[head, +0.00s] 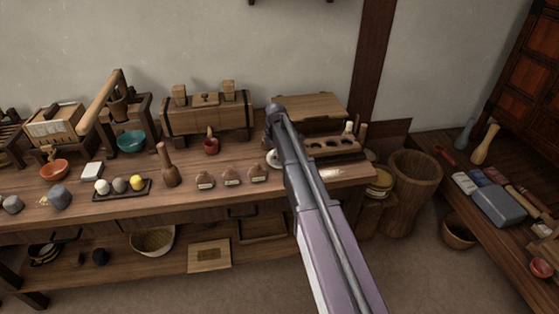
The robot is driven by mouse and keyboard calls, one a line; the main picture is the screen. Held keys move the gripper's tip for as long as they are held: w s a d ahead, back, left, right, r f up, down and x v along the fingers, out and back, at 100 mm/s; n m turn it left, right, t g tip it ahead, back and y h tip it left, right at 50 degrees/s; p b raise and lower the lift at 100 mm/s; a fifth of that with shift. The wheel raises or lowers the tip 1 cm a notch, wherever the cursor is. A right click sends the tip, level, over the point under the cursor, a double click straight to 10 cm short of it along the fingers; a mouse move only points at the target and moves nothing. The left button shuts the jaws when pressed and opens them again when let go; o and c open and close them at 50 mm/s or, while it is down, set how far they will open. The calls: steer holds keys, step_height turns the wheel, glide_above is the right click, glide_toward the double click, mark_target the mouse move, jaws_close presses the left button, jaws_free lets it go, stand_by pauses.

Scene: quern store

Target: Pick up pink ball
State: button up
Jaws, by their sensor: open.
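I cannot make out a clearly pink ball in the head view. My gripper's fingers do not show.
The long wooden bench (225,203) carries a small barrel (207,116), a teal bowl (131,141), an orange bowl (54,169) and several squat jars. A wooden bucket (412,190) stands between it and the side bench, where a grey box (499,206) lies. Open floor shows at lower right.

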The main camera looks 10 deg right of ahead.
stand_by(0.5)
steer(key=c, duration=0.9)
steer(key=shift+r, duration=0.15)
step_height(320, 180, up, 4)
steer(key=p, duration=0.4)
steer(key=shift+f, duration=0.2)
steer(key=s, duration=1)
steer(key=s+r+p, duration=0.1)
steer(key=s, duration=0.5)
steer(key=shift+d, duration=0.15)
